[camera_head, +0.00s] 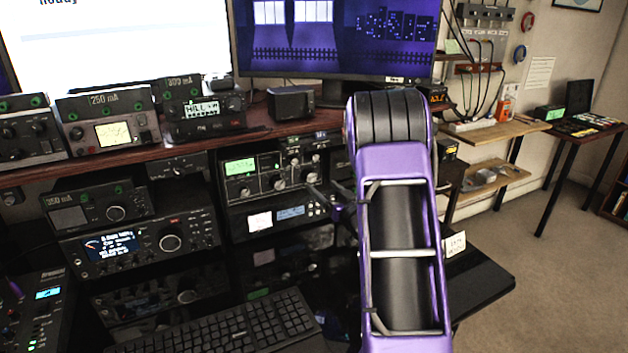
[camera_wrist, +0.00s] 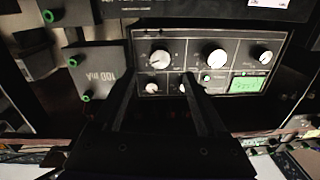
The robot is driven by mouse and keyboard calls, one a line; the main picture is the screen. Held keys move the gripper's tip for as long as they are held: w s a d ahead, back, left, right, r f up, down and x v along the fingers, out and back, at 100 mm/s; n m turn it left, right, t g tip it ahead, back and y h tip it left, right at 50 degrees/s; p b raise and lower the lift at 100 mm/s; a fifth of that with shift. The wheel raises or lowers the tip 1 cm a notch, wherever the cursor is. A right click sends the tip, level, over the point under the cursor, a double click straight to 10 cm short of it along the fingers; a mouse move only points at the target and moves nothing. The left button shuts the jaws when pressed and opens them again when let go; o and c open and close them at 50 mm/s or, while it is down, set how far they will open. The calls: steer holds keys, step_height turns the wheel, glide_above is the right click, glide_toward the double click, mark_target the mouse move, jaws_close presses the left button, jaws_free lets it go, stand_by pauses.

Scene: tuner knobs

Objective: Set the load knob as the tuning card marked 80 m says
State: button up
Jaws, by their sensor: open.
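The tuner (camera_head: 262,180) is a grey-fronted unit with a green display, under the shelf; its panel (camera_wrist: 200,38) shows upside down in the wrist view. It has large pale knobs, one at picture left (camera_wrist: 159,58) and one in the middle (camera_wrist: 215,57), and smaller knobs. The labels are too small to read, so I cannot tell which is load. My gripper (camera_wrist: 160,75) is open and empty, its dark fingers either side of the left large knob's column; contact is unclear. A white card (camera_head: 455,245) stands at the desk's right; its writing is unreadable.
Several radios and meters crowd the shelf and desk, with a radio (camera_head: 140,245) left of the tuner. A keyboard (camera_head: 225,328) lies in front. A box marked 100 mA (camera_wrist: 107,85) is close beside my gripper at picture left.

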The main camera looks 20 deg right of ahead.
mark_target(312, 177)
steer(key=w, duration=0.6)
steer(key=shift+w+a, duration=0.25)
steer(key=shift+w, duration=0.1)
jaws_close()
